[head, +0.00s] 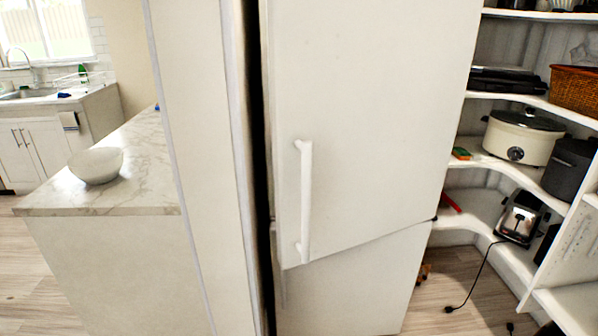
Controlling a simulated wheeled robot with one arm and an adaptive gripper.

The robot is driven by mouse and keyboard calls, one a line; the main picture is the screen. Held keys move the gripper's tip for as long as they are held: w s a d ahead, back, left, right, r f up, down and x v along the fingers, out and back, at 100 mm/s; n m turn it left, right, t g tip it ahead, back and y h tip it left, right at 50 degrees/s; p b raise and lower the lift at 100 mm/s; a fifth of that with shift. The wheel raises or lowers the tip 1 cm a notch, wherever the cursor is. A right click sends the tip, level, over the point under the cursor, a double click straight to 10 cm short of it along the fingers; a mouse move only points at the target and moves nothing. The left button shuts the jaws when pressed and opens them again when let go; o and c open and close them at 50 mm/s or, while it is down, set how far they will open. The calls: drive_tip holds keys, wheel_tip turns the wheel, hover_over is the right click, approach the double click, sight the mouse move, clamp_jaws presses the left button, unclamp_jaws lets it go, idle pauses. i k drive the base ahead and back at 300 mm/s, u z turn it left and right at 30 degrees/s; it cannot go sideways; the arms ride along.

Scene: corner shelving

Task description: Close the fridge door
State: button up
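The white fridge's upper door (385,110) fills the middle of the head view. It has a long white vertical handle (306,200) near its left edge. The door's lower left corner stands out in front of the lower fridge door (350,290), so the upper door looks slightly ajar, with its hinge side at the right. The lower door looks shut. A dark narrow gap runs down the fridge's left side. My gripper is not in view, and nothing touches the handle.
A tall white panel (190,130) stands left of the fridge, beside a marble counter (140,165) with a white bowl (96,165). Corner shelves at the right hold a slow cooker (520,138) and a toaster (520,217), whose cord reaches the wooden floor.

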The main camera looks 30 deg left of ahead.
sight(368, 96)
drive_tip(key=u, duration=2.75)
drive_tip(key=i, duration=0.5)
drive_tip(key=z, duration=1)
